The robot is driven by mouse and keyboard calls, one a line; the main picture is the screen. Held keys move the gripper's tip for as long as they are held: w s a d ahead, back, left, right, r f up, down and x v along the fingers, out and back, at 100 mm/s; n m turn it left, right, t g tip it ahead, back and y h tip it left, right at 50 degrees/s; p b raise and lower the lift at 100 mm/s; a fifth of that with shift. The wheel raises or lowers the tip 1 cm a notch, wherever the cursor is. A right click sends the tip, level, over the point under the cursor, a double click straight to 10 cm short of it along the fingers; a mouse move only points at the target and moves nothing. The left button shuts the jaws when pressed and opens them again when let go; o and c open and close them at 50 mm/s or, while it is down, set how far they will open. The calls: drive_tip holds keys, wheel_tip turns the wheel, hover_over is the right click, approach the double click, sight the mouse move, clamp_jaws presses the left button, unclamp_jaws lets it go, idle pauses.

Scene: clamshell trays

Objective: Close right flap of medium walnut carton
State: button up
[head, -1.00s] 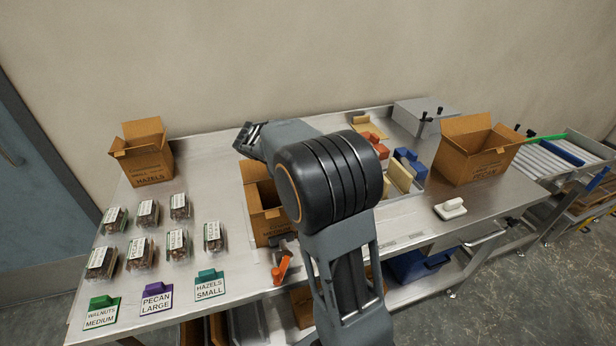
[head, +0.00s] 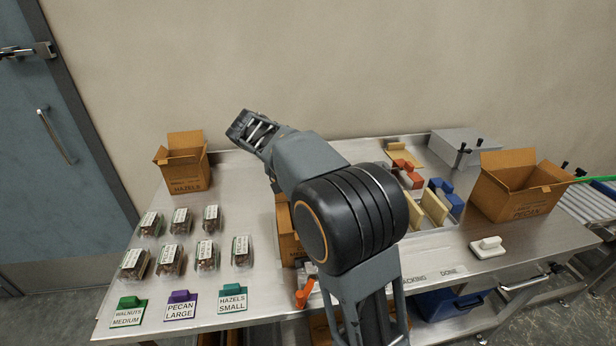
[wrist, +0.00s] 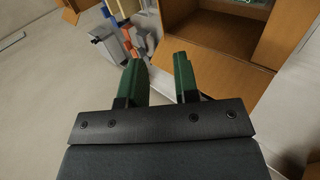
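The middle carton (head: 287,238) stands on the table, mostly hidden behind my arm in the head view, so its label and flaps cannot be read there. In the wrist view an open brown carton flap (wrist: 218,58) spreads at the upper right, beside a carton opening with something green inside. My gripper (head: 252,132) is raised above the table's back edge in the head view. In the wrist view its two green fingers (wrist: 160,75) are apart with nothing between them. The flap lies beyond and right of the fingers, with no clear contact.
A small hazels carton (head: 183,170) stands open at the back left, and a pecan carton (head: 520,190) at the right. Several clamshells (head: 171,258) and label cards (head: 181,306) lie at the left. A white-handled tool (head: 487,247) and orange tool (head: 304,293) sit near the front edge.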

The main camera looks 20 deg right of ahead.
drive_tip(key=shift+d, duration=0.1)
drive_tip(key=shift+c, duration=0.6)
drive_tip(key=s+d+m, duration=0.1)
drive_tip(key=d, duration=0.2)
drive_tip(key=s+d+m+g+y, duration=0.1)
drive_tip(key=d, duration=0.3)
drive_tip(key=s+d+m+g+p, duration=0.1)
drive_tip(key=d, duration=0.2)
drive_tip(key=shift+s+d+r+y, duration=0.2)
drive_tip(key=shift+d+r+y, duration=0.1)
drive_tip(key=shift+d, duration=0.05)
clamp_jaws()
drive_tip(key=s+d+m+t+y+p, duration=0.25)
drive_tip(key=s+d+y, duration=0.35)
drive_tip(key=d+y, duration=0.35)
drive_tip(key=w+a+r+n+t+y, duration=0.2)
drive_tip(key=w+a+r+n+t, duration=0.1)
drive_tip(key=n, duration=0.2)
drive_tip(key=shift+n, duration=0.25)
drive_tip(key=shift+w+a+r+b+x, duration=0.1)
drive_tip(key=shift+a+r+b+x, duration=0.15)
drive_tip(key=shift+x, duration=2)
drive_tip(key=shift+w+a+b+x, duration=0.15)
drive_tip(key=shift+a+x, duration=0.15)
drive_tip(key=shift+x, duration=1.95)
drive_tip(key=shift+a+r+b+x, duration=0.2)
drive_tip(key=shift+a+x, duration=0.1)
drive_tip(key=shift+x, duration=1.95)
